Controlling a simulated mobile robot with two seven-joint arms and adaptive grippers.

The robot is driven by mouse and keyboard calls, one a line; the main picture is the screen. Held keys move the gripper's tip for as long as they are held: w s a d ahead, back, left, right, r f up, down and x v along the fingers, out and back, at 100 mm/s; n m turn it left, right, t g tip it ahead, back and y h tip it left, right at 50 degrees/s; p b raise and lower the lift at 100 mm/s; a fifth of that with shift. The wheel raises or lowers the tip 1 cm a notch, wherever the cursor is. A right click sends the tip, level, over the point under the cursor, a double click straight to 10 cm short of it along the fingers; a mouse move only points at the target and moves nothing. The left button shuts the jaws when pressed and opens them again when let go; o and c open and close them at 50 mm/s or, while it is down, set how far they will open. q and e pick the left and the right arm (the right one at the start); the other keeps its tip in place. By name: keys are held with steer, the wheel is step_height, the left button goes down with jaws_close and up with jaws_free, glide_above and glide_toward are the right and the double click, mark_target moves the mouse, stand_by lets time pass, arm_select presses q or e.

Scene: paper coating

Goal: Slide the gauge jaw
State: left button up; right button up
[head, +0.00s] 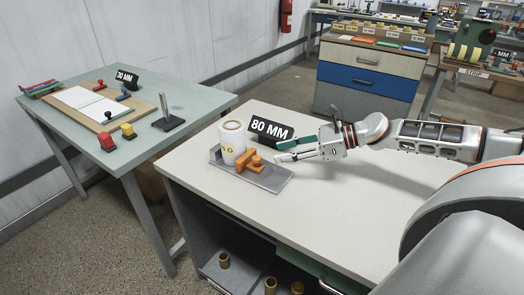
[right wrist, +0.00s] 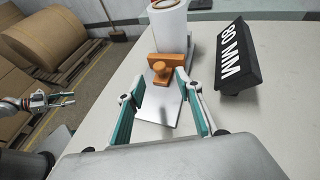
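The gauge (head: 262,180) is a grey plate on the near table, with an orange jaw (head: 251,161) on it. A white paper roll (head: 232,142) stands on the plate, left of the jaw. In the right wrist view the orange jaw (right wrist: 169,66) with its round knob lies ahead, close to the roll (right wrist: 168,32). My right gripper (head: 282,152) is open, just right of the jaw and above the plate's end. In the wrist view its fingers (right wrist: 165,80) are apart on either side of the jaw; contact cannot be told. My left gripper (right wrist: 62,98) shows at the left edge, its fingers seemingly apart.
A black "80 MM" sign (head: 270,131) stands behind the gauge. A green table (head: 150,140) at left holds a paper board, stamps and a "30 MM" sign (head: 127,78). The near table's (head: 340,215) front is clear.

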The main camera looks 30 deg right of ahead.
mark_target(259, 157)
steer(key=a+f+b, duration=0.1)
steer(key=w+b, duration=0.1)
steer(key=b, duration=0.1)
steer(key=shift+w+a+f, duration=0.15)
steer(key=shift+a+f, duration=0.2)
steer(key=shift+a, duration=0.05)
steer(key=shift+w+a+f+b, duration=0.35)
steer(key=shift+w+b, duration=0.2)
steer(key=shift+b, duration=0.55)
steer(key=shift+w+a+f+b, duration=0.35)
steer(key=shift+a+b, duration=0.15)
steer(key=shift+b, duration=0.4)
steer(key=shift+w+a+f+b, duration=0.1)
steer(key=shift+w+a+b, duration=0.35)
steer(key=shift+b, duration=0.4)
steer(key=shift+w+b, duration=0.2)
steer(key=shift+b, duration=0.1)
steer(key=shift+w+a+b, duration=0.2)
steer(key=shift+a+b, duration=0.1)
steer(key=shift+b, duration=0.05)
arm_select(q)
steer(key=shift+m, duration=0.3)
steer(key=f, duration=0.3)
steer(key=w+f, duration=0.1)
steer(key=f, duration=0.1)
steer(key=shift+a+f, duration=0.15)
steer(key=shift+a, duration=0.15)
arm_select(e)
steer(key=shift+r, duration=0.2)
